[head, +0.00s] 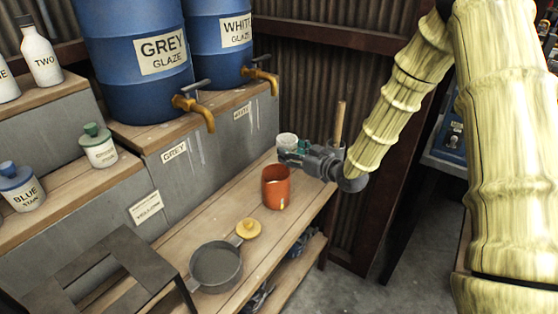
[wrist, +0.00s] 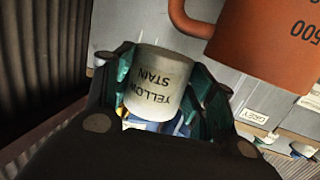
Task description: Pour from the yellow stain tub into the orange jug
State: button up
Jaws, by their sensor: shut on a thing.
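The yellow stain tub (head: 287,141) is a small whitish tub behind the orange jug in the head view. My gripper (head: 296,156) is shut around it. In the wrist view the tub (wrist: 158,82) sits between the green fingers (wrist: 165,90), its label upside down in the picture. It looks roughly upright in the head view; its contents are hidden. The orange jug (head: 276,188) stands upright on the wooden bench, just in front of my gripper and apart from the tub. It also shows at the top right of the wrist view (wrist: 275,42).
A yellow knobbed lid (head: 248,229) and a grey pan (head: 216,267) lie nearer on the bench (head: 185,238). A wooden handle (head: 339,122) stands behind my gripper. Blue barrels (head: 135,60) with brass taps (head: 195,108) stand on the ledge to the left. A dark stool (head: 105,270) is at the front left.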

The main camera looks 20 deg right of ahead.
aim_at(295, 144)
dwell(0.4)
jog(key=shift+r+p, duration=1)
jog(key=shift+r, duration=0.55)
jog(key=shift+f, duration=0.1)
